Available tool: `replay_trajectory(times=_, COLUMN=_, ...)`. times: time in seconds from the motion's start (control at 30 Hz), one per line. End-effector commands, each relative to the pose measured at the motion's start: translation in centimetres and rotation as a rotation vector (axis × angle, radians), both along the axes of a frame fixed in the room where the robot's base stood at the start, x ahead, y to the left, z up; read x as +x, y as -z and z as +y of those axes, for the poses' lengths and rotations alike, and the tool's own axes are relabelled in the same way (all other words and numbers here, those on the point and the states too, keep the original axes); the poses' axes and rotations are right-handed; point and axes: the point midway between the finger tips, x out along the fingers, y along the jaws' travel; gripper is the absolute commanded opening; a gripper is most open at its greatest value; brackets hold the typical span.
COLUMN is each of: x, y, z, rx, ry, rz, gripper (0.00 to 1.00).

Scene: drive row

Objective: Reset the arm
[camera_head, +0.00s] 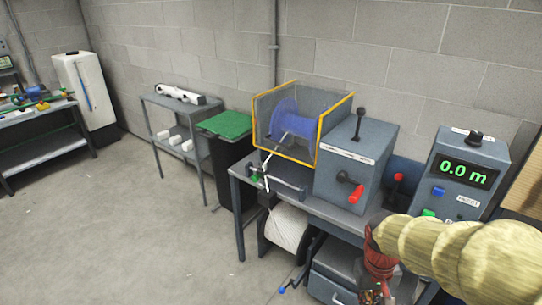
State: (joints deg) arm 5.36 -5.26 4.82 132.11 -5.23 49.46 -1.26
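My arm, in a pale yellow ribbed sleeve, reaches in from the lower right of the head view. Its dark end is in front of the right part of the workbench (298,193). My gripper (376,292) seems to be the red and dark part hanging below that end, near the bottom edge. Its fingers are too unclear to tell whether they are open or shut, and I see no object clearly held.
The bench carries a blue spool (291,121) behind a yellow-edged guard, a grey box (355,160) with a red-handled crank, and a meter (466,174) reading 0.0 m. A wire reel (288,231) sits below. Open floor (130,240) lies to the left.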

Motion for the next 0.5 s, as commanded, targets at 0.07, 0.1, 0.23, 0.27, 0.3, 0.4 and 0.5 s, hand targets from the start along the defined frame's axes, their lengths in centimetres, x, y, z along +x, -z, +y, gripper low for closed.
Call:
replay_trajectory(times=0.07, x=-1.4, y=-2.2, z=1.0, rx=0.013, ry=0.021, rz=-0.052, gripper=0.00)
replay_trajectory(times=0.1, x=-2.1, y=-3.0, z=1.4, rx=0.019, ry=0.029, rz=-0.073, gripper=0.00)
replay_trajectory(times=0.23, x=-4.2, y=-5.7, z=2.6, rx=0.040, ry=0.034, rz=-0.153, gripper=0.00)
replay_trajectory(times=0.27, x=-4.6, y=-6.3, z=2.9, rx=0.045, ry=0.033, rz=-0.175, gripper=0.00)
replay_trajectory(times=0.3, x=-5.2, y=-7.1, z=3.3, rx=0.051, ry=0.032, rz=-0.204, gripper=0.00)
replay_trajectory(times=0.4, x=-6.4, y=-9.0, z=3.9, rx=0.059, ry=0.021, rz=-0.284, gripper=0.00)
replay_trajectory(times=0.5, x=-7.2, y=-11.0, z=4.3, rx=0.060, ry=0.008, rz=-0.365, gripper=0.00)
